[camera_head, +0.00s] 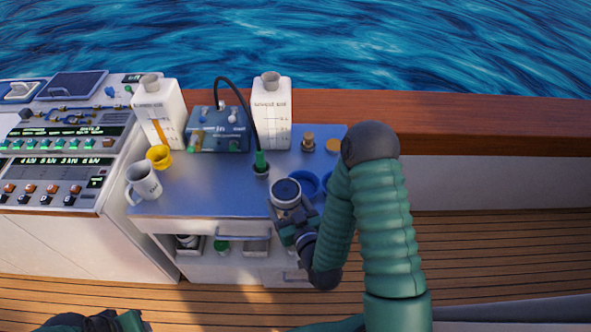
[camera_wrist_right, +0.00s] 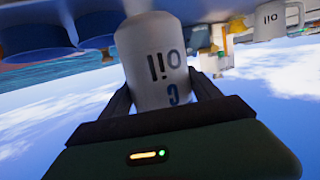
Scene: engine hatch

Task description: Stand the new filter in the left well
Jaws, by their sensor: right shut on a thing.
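My right gripper (camera_head: 287,214) is shut on a white can-shaped filter marked "oil", with a dark round top (camera_head: 286,191). The filter's lettered side shows between the fingers in the right wrist view (camera_wrist_right: 153,62). It is held about upright at the front edge of the blue-grey worktop (camera_head: 215,190). The left well, a blue round cup (camera_head: 304,182), is just behind and right of the filter, which partly covers it. A second blue well (camera_head: 327,178) is mostly hidden by my right arm. My left gripper (camera_head: 105,321) is low at the bottom left edge, partly cut off.
A white mug (camera_head: 145,183), yellow cup (camera_head: 158,156), two white jugs (camera_head: 160,110) (camera_head: 270,110) and a blue box (camera_head: 218,130) stand on the worktop. A black hose ends at a green fitting (camera_head: 261,160). A brass fitting (camera_head: 308,142) stands behind the wells. A control console (camera_head: 60,150) is left.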

